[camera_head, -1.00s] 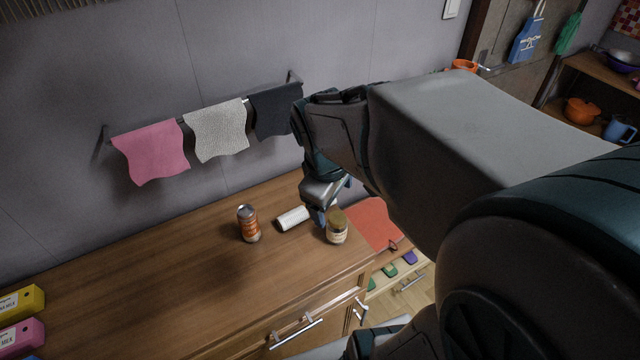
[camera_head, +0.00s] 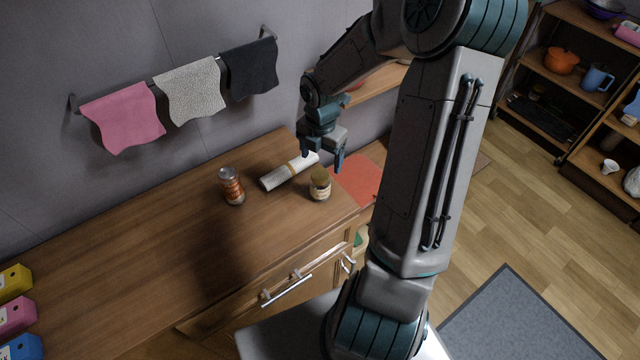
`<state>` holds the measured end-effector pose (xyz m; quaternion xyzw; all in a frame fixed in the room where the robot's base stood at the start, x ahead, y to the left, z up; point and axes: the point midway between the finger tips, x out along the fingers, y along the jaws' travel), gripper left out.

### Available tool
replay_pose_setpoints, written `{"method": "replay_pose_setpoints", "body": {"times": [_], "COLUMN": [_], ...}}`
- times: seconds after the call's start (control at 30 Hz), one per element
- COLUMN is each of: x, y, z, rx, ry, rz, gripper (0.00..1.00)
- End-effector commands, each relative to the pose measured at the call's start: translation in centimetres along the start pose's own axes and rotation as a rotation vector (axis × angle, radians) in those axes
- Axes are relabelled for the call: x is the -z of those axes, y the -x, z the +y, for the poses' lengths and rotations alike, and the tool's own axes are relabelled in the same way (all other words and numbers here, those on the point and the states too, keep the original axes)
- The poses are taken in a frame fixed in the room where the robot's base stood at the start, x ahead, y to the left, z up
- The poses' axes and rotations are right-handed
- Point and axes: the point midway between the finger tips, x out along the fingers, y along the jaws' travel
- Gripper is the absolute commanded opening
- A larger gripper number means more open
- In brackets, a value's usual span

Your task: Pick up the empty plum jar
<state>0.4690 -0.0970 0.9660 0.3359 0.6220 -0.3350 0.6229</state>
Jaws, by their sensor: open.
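A small jar (camera_head: 320,189) with a brownish-gold top and a pale label stands upright near the right end of the wooden counter. Its label is too small to read, and I cannot tell whether it is empty. My gripper (camera_head: 322,163) points down with its fingers spread, just above and behind the jar in the picture. Nothing is between the fingers, and I see no contact with the jar.
A white roll with a band (camera_head: 288,172) lies just left of the jar. Colored cartons (camera_head: 16,315) stand at the counter's far left. Towels (camera_head: 190,90) hang on the wall rail. The counter's (camera_head: 130,255) middle is clear.

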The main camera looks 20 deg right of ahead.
Motion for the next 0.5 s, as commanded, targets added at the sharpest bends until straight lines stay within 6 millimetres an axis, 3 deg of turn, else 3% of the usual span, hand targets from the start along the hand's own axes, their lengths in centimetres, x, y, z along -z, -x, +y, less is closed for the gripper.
{"method": "replay_pose_setpoints", "body": {"times": [0.2, 0.5], "x": [0.2, 0.1], "y": [-4.6, -7.0], "z": [0.0, 0.0], "rx": [0.004, 0.003], "ry": [0.002, -0.002], "rz": [0.005, 0.002], "gripper": [0.77, 0.77]}}
